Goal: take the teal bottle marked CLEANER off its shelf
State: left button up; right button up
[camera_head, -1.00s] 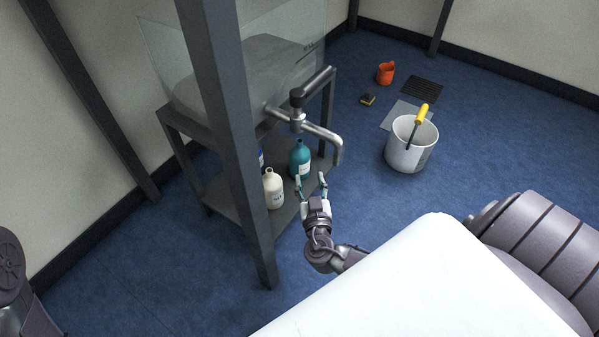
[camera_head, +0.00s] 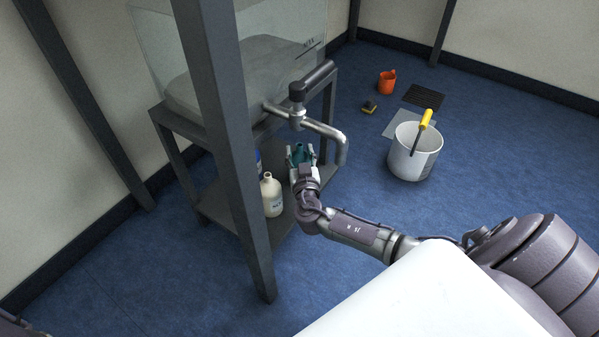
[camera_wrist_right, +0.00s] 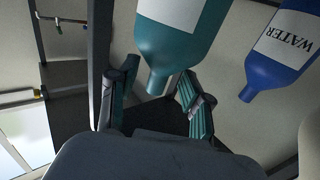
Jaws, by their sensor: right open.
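The teal bottle (camera_head: 301,155) stands on the lower shelf of the dark stand, mostly hidden behind my right gripper in the head view. My right gripper (camera_head: 302,162) is open, with its fingers around the bottle's near side. In the right wrist view, the teal bottle (camera_wrist_right: 182,45) appears neck-down with part of a white label; its lettering is not readable. The open fingers of my right gripper (camera_wrist_right: 155,92) lie on either side of its neck, with gaps visible. My left gripper is out of view.
A cream bottle (camera_head: 272,197) and a blue bottle marked WATER (camera_wrist_right: 284,50) stand close by on the shelf (camera_head: 225,212). A metal tap (camera_head: 322,130) juts out above my right gripper. A dark post (camera_head: 225,130) rises at left. A white bucket (camera_head: 413,160) stands on the floor at right.

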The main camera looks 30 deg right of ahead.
jog(key=shift+x, duration=0.8)
grip_shut()
jog(key=shift+r, duration=0.1)
